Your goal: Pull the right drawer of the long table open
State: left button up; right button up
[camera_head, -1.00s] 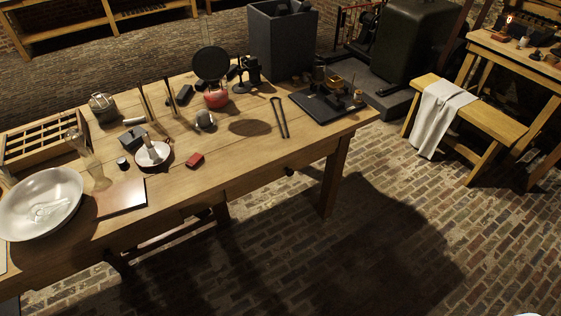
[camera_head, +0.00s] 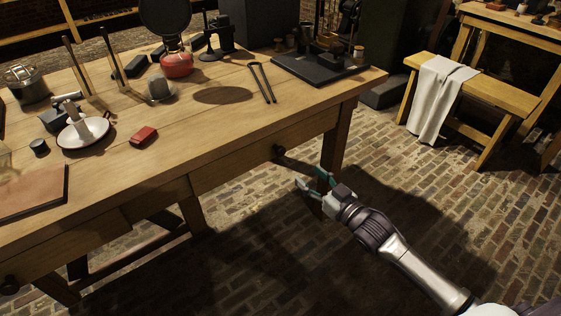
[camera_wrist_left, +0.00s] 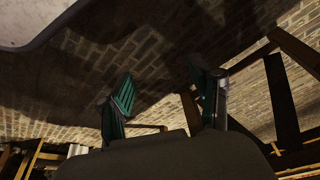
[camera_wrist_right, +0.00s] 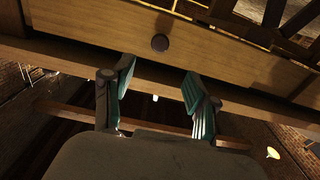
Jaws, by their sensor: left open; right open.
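The long wooden table (camera_head: 215,120) fills the left and middle of the head view. Its right drawer (camera_head: 240,166) looks flush with the table's front. The drawer's dark round knob (camera_head: 279,151) is near the right table leg. My right gripper (camera_head: 313,181) is open and empty, in front of the knob and a little lower right of it. In the right wrist view the knob (camera_wrist_right: 160,43) lies beyond the open fingertips (camera_wrist_right: 158,74), roughly centred between them and apart from them. My left gripper (camera_wrist_left: 162,74) is open and empty in its own wrist view, outside the head view.
A second dark knob (camera_head: 9,285) is on the table front at far left. A bench with a white cloth (camera_head: 437,95) stands right. Brick floor before the table is free.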

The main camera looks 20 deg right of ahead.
aim_at(282, 152)
jog(key=b+x, duration=0.1)
jog(key=x, duration=0.7)
pick_arm(q)
jog(key=shift+b+v, duration=0.8)
jog(key=shift+v, duration=1.6)
pick_arm(e)
jog(key=shift+x, duration=2.8)
pick_arm(q)
jog(key=shift+a, duration=0.1)
pick_arm(e)
jog(key=shift+c, duration=0.3)
grip_shut()
